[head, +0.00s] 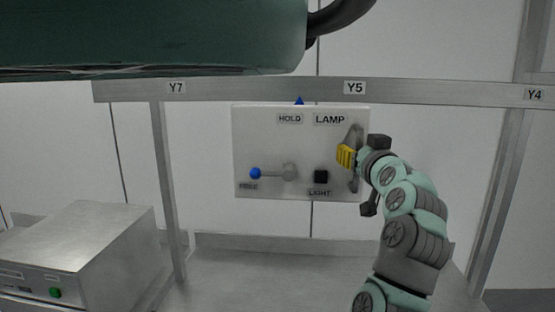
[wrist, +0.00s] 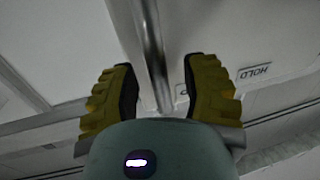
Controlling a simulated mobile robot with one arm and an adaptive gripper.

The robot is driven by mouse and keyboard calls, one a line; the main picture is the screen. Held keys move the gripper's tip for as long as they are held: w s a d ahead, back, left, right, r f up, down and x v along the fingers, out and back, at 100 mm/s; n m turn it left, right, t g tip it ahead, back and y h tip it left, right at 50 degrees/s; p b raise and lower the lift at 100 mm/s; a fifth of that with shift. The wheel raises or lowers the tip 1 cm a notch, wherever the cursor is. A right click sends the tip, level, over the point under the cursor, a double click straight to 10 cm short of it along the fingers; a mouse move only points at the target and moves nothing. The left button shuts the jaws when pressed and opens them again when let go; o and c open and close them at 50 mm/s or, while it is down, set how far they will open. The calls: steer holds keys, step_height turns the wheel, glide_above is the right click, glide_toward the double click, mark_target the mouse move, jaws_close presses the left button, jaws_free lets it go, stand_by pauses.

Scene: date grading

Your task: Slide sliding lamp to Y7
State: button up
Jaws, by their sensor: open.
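The sliding lamp's pale panel (head: 262,140), marked HOLD and LAMP, sits just below a metal rail (head: 230,91). A blue pointer (head: 299,101) at its top lies between the labels Y7 (head: 177,87) and Y5 (head: 355,88), nearer Y5. A vertical bar handle (head: 355,178) is on the panel's right side. My gripper (head: 346,156) is at this handle. In the wrist view the handle bar (wrist: 151,45) runs between the two yellow fingers of my open gripper (wrist: 160,88), with gaps on both sides. The panel also has a blue-knobbed lever (head: 256,173) and a black LIGHT button (head: 321,177).
A grey metal box (head: 80,245) with a green button stands at lower left. Upright posts (head: 168,190) flank the panel. A large dark green body (head: 150,35) with a black tube covers the top left. Label Y4 (head: 534,95) is far right on the rail.

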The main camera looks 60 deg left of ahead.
stand_by(0.3)
jaws_close()
stand_by(0.4)
